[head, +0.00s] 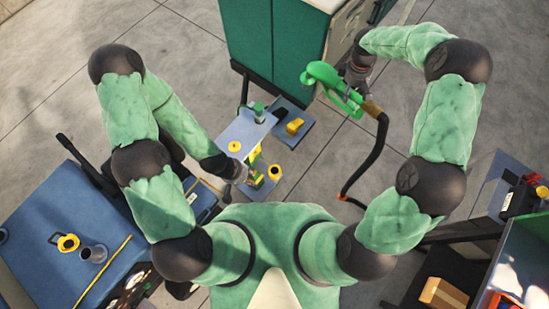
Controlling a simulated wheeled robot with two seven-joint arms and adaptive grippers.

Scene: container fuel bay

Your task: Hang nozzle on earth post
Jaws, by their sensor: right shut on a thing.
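The green fuel nozzle (322,75) is held in the air by my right gripper (350,88), which is shut on it. A dark hose (381,135) runs from the nozzle down towards the floor. My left gripper (250,177) is low near the centre, by a yellow and green part (256,164) at the edge of a grey panel (243,131). Whether its fingers are open or touch that part cannot be told. I cannot clearly make out which thing is the earth post.
A green cabinet (270,45) stands at the back, close to the nozzle. A yellow block (294,126) sits on a grey plate. A green-walled bin (515,250) is at right. Concrete floor is open at upper left.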

